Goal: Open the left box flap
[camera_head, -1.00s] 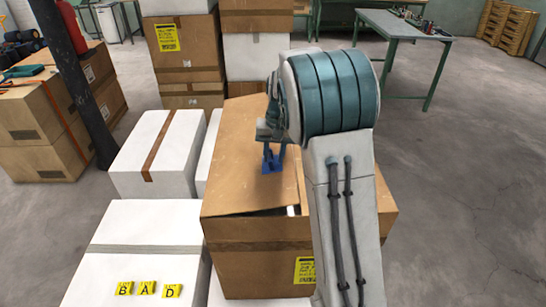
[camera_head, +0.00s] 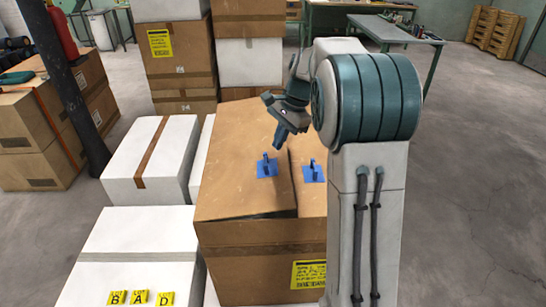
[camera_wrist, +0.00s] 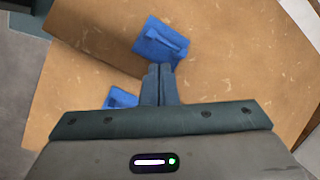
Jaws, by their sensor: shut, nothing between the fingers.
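The brown cardboard box (camera_head: 230,235) stands in front of me with two top flaps. The left flap (camera_head: 232,150) lies nearly flat, with a thin dark gap under its front edge. It carries a blue handle (camera_head: 267,168). The right flap (camera_head: 308,200) has its own blue handle (camera_head: 313,172) and is partly hidden by my arm. My gripper (camera_head: 279,146) is shut and empty, above the left flap's handle and apart from it. In the wrist view, the shut fingertips (camera_wrist: 160,72) are near two blue handles, one beyond them (camera_wrist: 160,42) and one to the left, partly hidden (camera_wrist: 120,98).
White boxes stand to the left (camera_head: 155,160) and front left (camera_head: 135,245), the latter with yellow letter tags (camera_head: 139,297). Stacked boxes (camera_head: 183,50) rise behind. A dark post (camera_head: 78,100) stands at the left. The floor at the right is clear.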

